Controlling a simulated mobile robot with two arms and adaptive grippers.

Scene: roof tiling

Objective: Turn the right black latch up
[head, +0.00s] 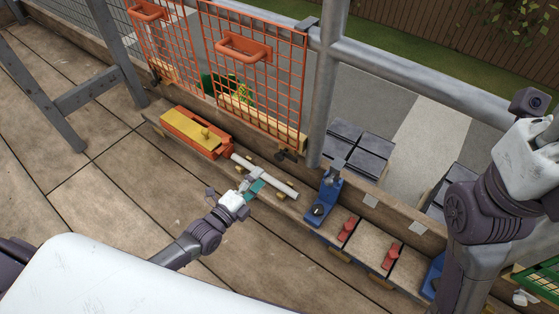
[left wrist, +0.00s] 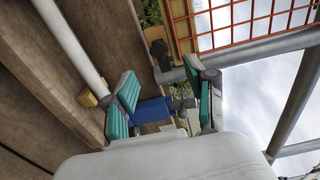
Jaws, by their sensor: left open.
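The right orange mesh panel (head: 250,75) stands upright at the railing. A small black latch (head: 287,154) sits at its lower right corner; its exact angle is too small to tell. In the left wrist view a dark latch-like part (left wrist: 160,52) shows beside the wooden frame, beyond my fingers. My left gripper (head: 257,187) is low over the plank bench, left of and nearer than the latch, not touching it. In the left wrist view its teal-padded fingers (left wrist: 162,104) are apart, with no object clearly held. The fingers of my right gripper do not show.
On the bench (head: 316,222) lie an orange-yellow box (head: 195,132), a white pipe (head: 278,183) by my left gripper, a blue tool (head: 323,199) and red-handled pieces (head: 391,257). A grey post (head: 326,90) stands right of the latch. Another mesh panel (head: 165,45) is left.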

